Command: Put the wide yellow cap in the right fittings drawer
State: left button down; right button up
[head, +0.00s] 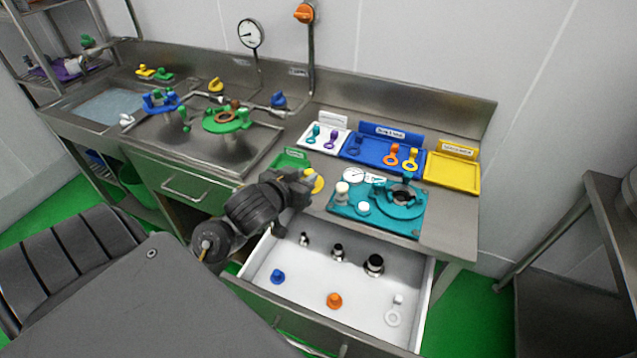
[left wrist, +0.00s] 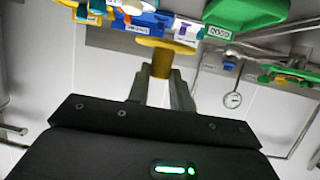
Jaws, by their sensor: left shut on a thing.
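The wide yellow cap (head: 318,184) is held at the tip of my left gripper (head: 306,180), above the counter's front edge by the green tray. In the left wrist view the cap (left wrist: 161,62) sits between the two fingers of my left gripper (left wrist: 160,84), its wide flange facing away from the palm. The right fittings drawer (head: 312,272) is pulled open below and to the right of the gripper. Its white inside holds several dark and metal fittings at the back, a blue cap (head: 277,276), an orange cap (head: 334,300) and white pieces (head: 393,318). My right gripper is not in view.
A teal board (head: 340,208) with fittings lies on the counter behind the drawer. White, blue (head: 352,150) and yellow (head: 452,174) trays stand behind it. A closed drawer (head: 185,188) is at the left. Bare drawer floor shows between the fittings.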

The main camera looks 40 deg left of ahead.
pick_arm(q)
jog(key=shift+w+a+f+b, duration=0.6)
jog(key=shift+w+b, duration=0.2)
jog(key=shift+b, duration=0.25)
jog(key=w+a+f, duration=0.1)
jog(key=w+f, duration=0.1)
jog(key=w+a+f+b, duration=0.1)
jog(key=w+f, duration=0.1)
jog(key=w+a+f, duration=0.1)
jog(key=w+f, duration=0.1)
jog(key=shift+w+a+b, duration=0.1)
jog(key=shift+w+b, duration=0.2)
jog(key=shift+w, duration=0.1)
jog(key=shift+w+a+f, duration=0.2)
jog(key=shift+w+f, duration=0.15)
jog(key=shift+f, duration=0.05)
jog(key=shift+w+f, duration=0.1)
jog(key=shift+f, duration=0.1)
jog(key=shift+w+a+f+b, duration=0.1)
jog(key=shift+f+b, duration=0.2)
jog(key=shift+f, duration=1.3)
